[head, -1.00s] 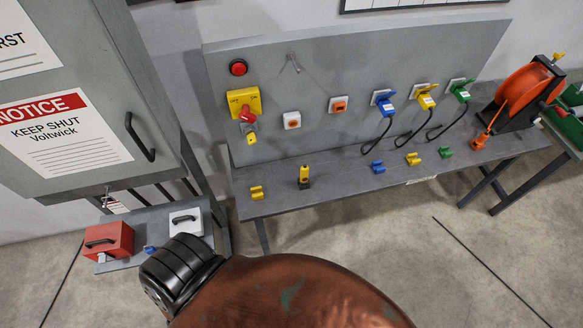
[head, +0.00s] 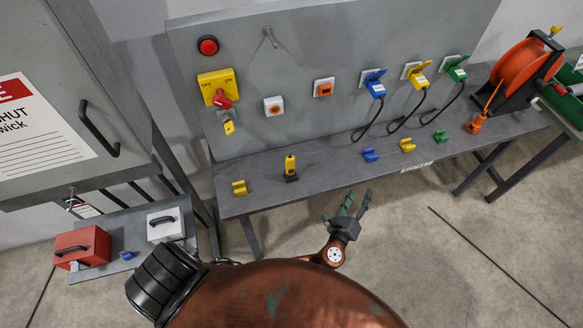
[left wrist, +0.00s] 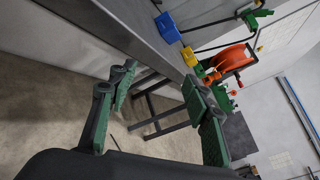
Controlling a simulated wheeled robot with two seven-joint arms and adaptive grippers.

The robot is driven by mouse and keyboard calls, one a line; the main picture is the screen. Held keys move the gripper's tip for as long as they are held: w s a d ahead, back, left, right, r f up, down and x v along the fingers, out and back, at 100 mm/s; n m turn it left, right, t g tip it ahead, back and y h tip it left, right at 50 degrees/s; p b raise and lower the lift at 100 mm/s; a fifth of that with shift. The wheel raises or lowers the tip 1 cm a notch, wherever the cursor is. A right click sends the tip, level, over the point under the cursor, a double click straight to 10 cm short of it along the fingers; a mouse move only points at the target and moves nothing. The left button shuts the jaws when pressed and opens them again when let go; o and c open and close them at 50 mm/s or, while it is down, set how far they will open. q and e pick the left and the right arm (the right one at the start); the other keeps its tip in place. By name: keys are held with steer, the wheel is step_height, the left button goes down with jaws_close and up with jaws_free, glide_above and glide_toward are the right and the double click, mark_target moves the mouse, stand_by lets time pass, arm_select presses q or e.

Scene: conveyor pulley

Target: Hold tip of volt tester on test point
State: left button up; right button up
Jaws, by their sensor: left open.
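A small yellow and black upright device (head: 290,168), which looks like the volt tester, stands on the grey bench in the head view. White boxes with orange centres are on the back panel, one (head: 274,106) above the tester and another (head: 323,87) to its right; I cannot tell which thing is the test point. My left gripper (head: 354,203) is open and empty in front of the bench's edge, to the right of and nearer than the tester. Its green-padded fingers (left wrist: 158,95) stand apart in the left wrist view. My right gripper is not in view.
The bench (head: 330,158) carries yellow, blue and green clips. Blue, yellow and green plugs with hanging cables are on the panel. An orange cable reel (head: 525,68) stands at the right end. A grey cabinet (head: 60,130) and a red box (head: 82,246) are at left.

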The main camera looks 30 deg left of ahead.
arm_select(q)
steer(key=s+a+r+y, duration=0.3)
steer(key=a+r+y, duration=0.2)
steer(key=a, duration=0.1)
steer(key=g+y, duration=0.5)
steer(key=y, duration=0.2)
glide_toward(291, 168)
steer(key=w+a, duration=0.2)
steer(key=shift+w+a+f+n, duration=0.15)
steer(key=shift+w+a+n, duration=0.05)
steer(key=shift+w+n, duration=0.1)
steer(key=shift+w+a+y, duration=0.3)
steer(key=shift+w+a, duration=0.1)
steer(key=shift+a, duration=0.4)
steer(key=x, duration=0.6)
steer(key=shift+w+f, duration=0.1)
steer(key=shift+w, duration=0.05)
steer(key=shift+d, duration=0.1)
steer(key=shift+c, duration=0.7)
jaws_close()
